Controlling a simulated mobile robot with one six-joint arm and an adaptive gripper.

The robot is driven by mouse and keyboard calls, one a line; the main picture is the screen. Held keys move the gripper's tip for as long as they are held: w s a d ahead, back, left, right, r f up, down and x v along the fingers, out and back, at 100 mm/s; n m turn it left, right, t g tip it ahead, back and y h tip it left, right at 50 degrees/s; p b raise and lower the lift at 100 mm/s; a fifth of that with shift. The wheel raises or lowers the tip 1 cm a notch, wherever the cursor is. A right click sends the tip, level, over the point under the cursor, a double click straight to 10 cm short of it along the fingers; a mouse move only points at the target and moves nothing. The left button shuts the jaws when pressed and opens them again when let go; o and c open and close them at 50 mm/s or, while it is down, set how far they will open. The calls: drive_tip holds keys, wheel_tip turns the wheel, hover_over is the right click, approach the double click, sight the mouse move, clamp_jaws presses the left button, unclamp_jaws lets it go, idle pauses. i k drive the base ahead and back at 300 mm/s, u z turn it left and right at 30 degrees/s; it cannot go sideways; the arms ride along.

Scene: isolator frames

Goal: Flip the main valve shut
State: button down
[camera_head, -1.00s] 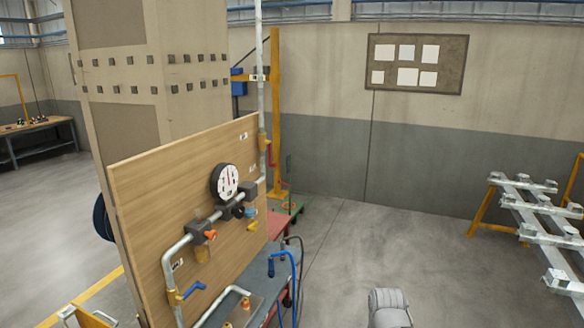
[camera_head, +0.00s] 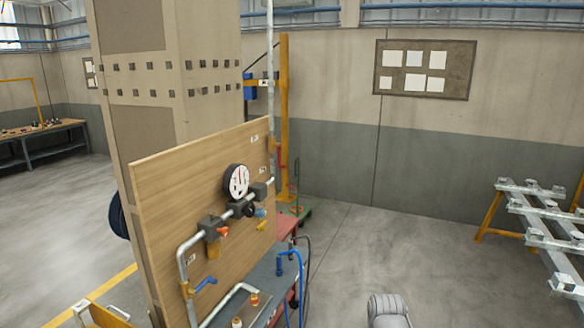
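A wooden panel (camera_head: 165,200) carries grey pipework (camera_head: 184,262) with a round white-faced gauge (camera_head: 236,181). A blue lever handle (camera_head: 205,282) sits on the lower left of the pipe, tilted up to the right. An orange-red handle (camera_head: 222,231) is on a dark block left of the gauge. A small yellow handle (camera_head: 262,226) and a blue part (camera_head: 260,212) are to the gauge's lower right. No label shows which is the main valve. My gripper is out of view; a grey rounded part at the bottom looks like my arm.
A grey bench (camera_head: 262,278) with a blue hose (camera_head: 288,258) stands below the panel. A tall beige column (camera_head: 150,40) is behind it. A rack of metal beams (camera_head: 540,235) is at right. The floor (camera_head: 350,260) between is clear.

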sight(277, 145)
drive_tip(key=u, duration=0.1)
drive_tip(key=i, duration=0.95)
drive_tip(key=z, duration=0.05)
